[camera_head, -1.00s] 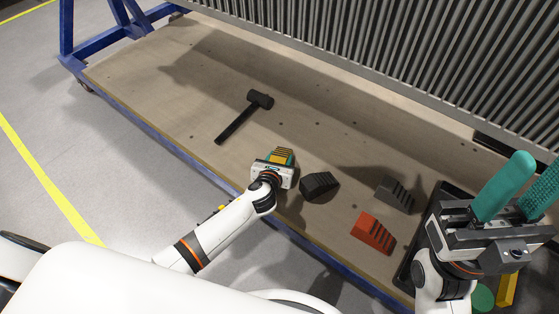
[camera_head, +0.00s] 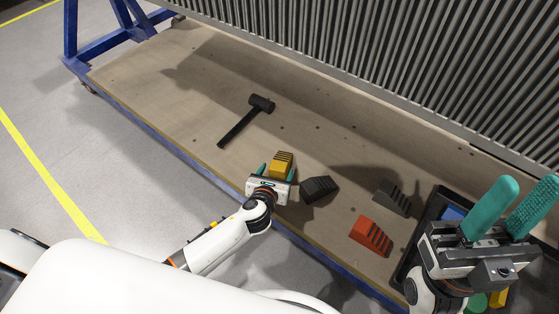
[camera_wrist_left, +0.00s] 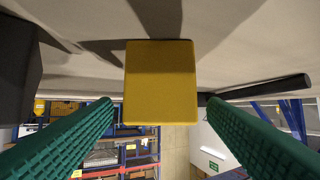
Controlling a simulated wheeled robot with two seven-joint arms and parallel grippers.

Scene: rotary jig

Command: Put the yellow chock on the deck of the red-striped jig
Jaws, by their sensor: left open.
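The yellow chock (camera_head: 281,163), with dark ridges on top, stands on the wooden deck just beyond my left gripper (camera_head: 276,171). In the left wrist view the chock (camera_wrist_left: 160,82) shows a plain yellow face, centred between two green fingers that stand apart on both sides, not touching it. My left gripper is open. My right gripper (camera_head: 515,203) is at the lower right, its green fingers apart with nothing between them, above a dark tray (camera_head: 407,262). I see no red-striped jig; my right gripper hides part of the lower right.
A black chock (camera_head: 319,189) lies right of my left gripper. A grey chock (camera_head: 392,198) and a red chock (camera_head: 370,236) lie further right. A black mallet (camera_head: 247,120) lies behind. A ribbed grey wall (camera_head: 400,70) bounds the back. The deck's left part is clear.

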